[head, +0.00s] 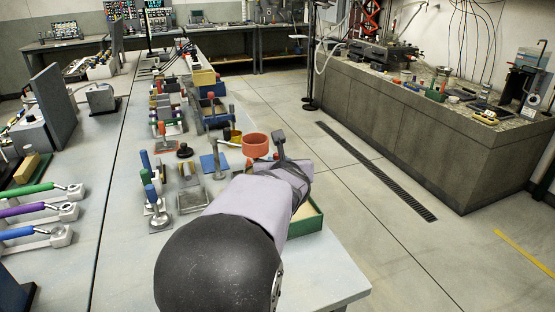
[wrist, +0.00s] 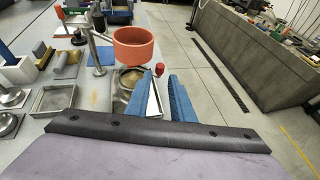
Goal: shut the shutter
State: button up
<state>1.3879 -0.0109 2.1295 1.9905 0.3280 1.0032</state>
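I cannot clearly make out the shutter in either view; my arm hides part of the bench edge. In the wrist view, my gripper (wrist: 163,78) has blue fingers with a gap between them and nothing seen held. A small red knob (wrist: 159,69) shows just beyond the fingertips; I cannot tell whether it touches them or what it belongs to. An orange-red cup or ring (wrist: 135,46) stands left of the fingers, above a metal-framed piece with a round brown top (wrist: 130,79). The cup also shows in the head view (head: 255,145), beside my gripper (head: 279,140).
A green-sided tray (head: 306,221) lies partly under my arm at the bench's right edge. Open floor (head: 340,190) lies to the right, before a grey counter (head: 430,140).

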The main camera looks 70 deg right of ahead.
jog(key=shift+v, duration=1.2)
